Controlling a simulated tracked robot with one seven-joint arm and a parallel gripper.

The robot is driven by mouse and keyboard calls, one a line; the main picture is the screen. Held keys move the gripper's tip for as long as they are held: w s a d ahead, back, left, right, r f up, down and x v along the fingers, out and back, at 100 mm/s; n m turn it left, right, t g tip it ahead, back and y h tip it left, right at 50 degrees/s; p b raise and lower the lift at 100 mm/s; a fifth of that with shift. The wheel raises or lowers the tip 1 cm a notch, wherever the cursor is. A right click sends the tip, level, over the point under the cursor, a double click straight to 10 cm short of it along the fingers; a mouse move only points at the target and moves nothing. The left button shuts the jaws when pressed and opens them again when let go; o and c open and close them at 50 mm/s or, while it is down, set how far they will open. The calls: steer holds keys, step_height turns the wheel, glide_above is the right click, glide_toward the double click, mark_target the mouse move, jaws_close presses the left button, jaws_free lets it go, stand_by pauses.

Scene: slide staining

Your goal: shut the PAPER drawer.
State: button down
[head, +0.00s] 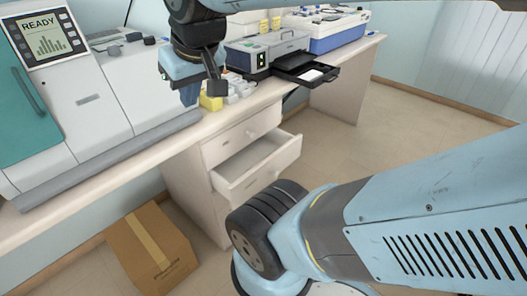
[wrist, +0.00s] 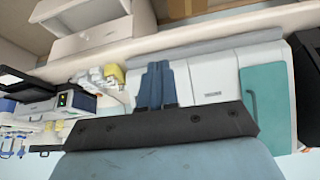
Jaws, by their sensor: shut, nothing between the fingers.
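The white desk drawer (head: 278,172) under the bench stands pulled out and looks empty; in the wrist view the drawer unit (wrist: 90,42) shows upside down at the top left. A closed drawer (head: 228,146) sits above it. A dark tray (head: 290,65) with a white sheet also sticks out of the grey printer-like machine (head: 258,52) on the bench. I can read no PAPER label on either. My gripper (head: 189,98) is shut and empty, above the bench and left of both; its fingers (wrist: 158,70) show in the wrist view.
A large analyser (head: 85,95) reading READY fills the bench's left. Yellow and white small items (head: 211,102) stand under my gripper. A blue-white case (head: 325,32) is at the back. A cardboard box (head: 150,248) is on the floor. Floor right of the drawers is open.

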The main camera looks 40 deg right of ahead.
mark_target(277, 157)
steer(key=w+d+f+m+g+y, duration=0.4)
steer(key=w+d+f+m, duration=0.3)
steer(key=w+f, duration=0.25)
steer(key=w+d+f+m+t+y, duration=0.25)
steer(key=d+f+m+y, duration=0.4)
steer(key=d+f, duration=0.7)
steer(key=s+d+f+m+t+h, duration=0.3)
steer(key=s+d+f+m+t, duration=0.2)
steer(key=d+f+m, duration=0.3)
steer(key=s+d+f+m+t+h, duration=0.35)
steer(key=s+d+f+m, duration=0.2)
steer(key=f, duration=0.45)
steer(key=s+d+f+m+t+h, duration=0.2)
steer(key=s+d+f+m+t, duration=0.25)
steer(key=d+f+m, duration=0.4)
steer(key=shift+n+t, duration=0.25)
steer(key=shift+t, duration=0.2)
steer(key=w, duration=0.4)
steer(key=w+a, duration=0.1)
steer(key=w, duration=0.4)
steer(key=w+f, duration=0.1)
steer(key=w, duration=0.4)
steer(key=shift+w+a, duration=0.2)
steer(key=shift+h, duration=0.4)
